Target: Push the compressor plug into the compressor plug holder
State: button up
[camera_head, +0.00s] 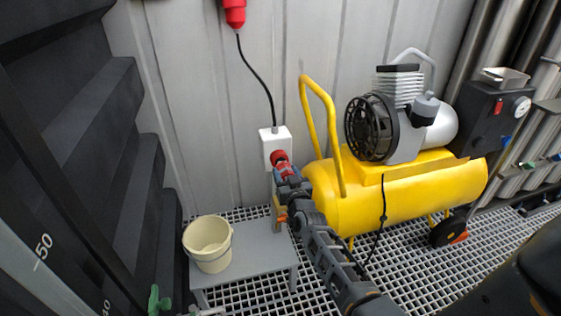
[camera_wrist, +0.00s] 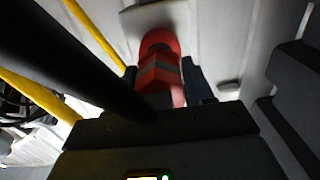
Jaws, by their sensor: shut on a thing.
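The compressor plug (camera_head: 286,170) is red and sits in my gripper (camera_head: 288,176), in front of the wall at the middle of the head view. In the wrist view the plug (camera_wrist: 160,72) is red with a grey band, between the two dark fingers of my gripper (camera_wrist: 162,80). The plug holder is a white wall box (camera_head: 270,138) with a red round socket (camera_head: 279,157). The plug's front end is at the socket, in line with it. How deep it sits cannot be told. The white box also shows in the wrist view (camera_wrist: 150,20).
A yellow compressor (camera_head: 420,190) stands close at the right, its yellow handle (camera_head: 328,120) beside my gripper. A cream bucket (camera_head: 208,245) stands on a grey bench (camera_head: 262,258) below left. A black cable (camera_head: 258,80) runs up from the box to a red connector (camera_head: 235,14).

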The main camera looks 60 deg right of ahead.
jog(key=shift+p+v, duration=0.7)
jog(key=shift+v, duration=0.85)
